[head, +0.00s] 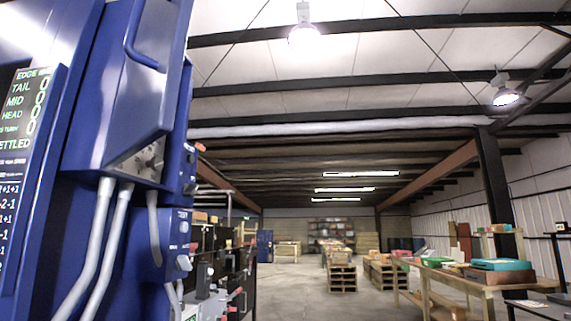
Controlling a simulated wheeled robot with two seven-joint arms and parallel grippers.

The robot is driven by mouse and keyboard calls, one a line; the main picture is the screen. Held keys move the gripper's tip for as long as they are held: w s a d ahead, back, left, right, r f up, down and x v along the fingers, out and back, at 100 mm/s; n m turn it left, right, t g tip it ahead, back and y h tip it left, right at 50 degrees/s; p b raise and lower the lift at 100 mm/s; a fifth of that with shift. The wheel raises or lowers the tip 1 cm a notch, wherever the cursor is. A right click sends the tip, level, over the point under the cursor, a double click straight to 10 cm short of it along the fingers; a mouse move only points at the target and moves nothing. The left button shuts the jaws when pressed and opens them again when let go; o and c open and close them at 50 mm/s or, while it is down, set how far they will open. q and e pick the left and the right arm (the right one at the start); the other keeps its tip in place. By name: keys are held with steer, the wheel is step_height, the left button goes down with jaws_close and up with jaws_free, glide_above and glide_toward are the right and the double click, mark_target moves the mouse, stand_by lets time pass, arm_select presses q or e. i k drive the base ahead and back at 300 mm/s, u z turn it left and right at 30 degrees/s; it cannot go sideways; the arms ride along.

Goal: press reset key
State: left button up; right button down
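A tall blue cabinet (135,85) fills the left side of the head view, close to me. On its left is a dark display panel (22,140) with lines such as TAIL, MID and HEAD, each with a zero. A small blue control box (175,243) with small lettering and a pale knob (183,263) sits lower on the cabinet's right side. A few more knobs (153,158) show under the cabinet's housing. I cannot make out which part is the reset key. Neither of my grippers is in view.
Grey cables (108,245) hang down the cabinet's front. Dark equipment (215,260) stands behind it. Wooden tables (455,282) with boxes and a teal case (500,264) stand at the right. Pallets (342,278) stand farther back. The concrete floor (300,290) between is clear.

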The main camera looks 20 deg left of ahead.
mark_target(190, 157)
steer(key=z, duration=0.8)
steer(key=i, duration=1.15)
steer(key=u, duration=3.5)
